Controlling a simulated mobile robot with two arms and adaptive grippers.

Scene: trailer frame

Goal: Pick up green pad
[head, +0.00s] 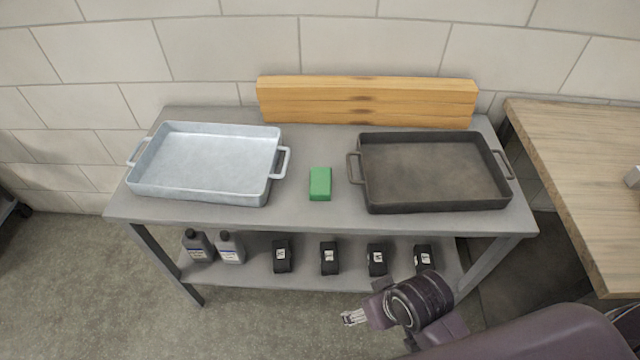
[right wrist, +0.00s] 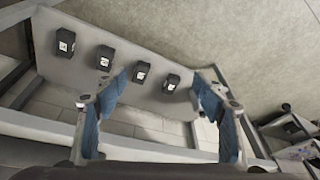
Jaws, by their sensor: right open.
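The green pad (head: 320,184) lies on the grey metal table (head: 300,216) between two trays, clear of both. My right gripper (head: 352,318) is in front of the table, low and to the right of the pad. In the right wrist view its two blue-padded fingers (right wrist: 160,112) are spread apart with nothing between them. The pad does not show in the right wrist view. My left gripper is in neither view.
A light metal tray (head: 205,194) stands left and a dark tray (head: 435,206) right. Wooden planks (head: 366,101) stand behind. Bottles (head: 230,248) and several black boxes (head: 329,258) sit on the lower shelf. A wooden table (head: 570,180) is at right.

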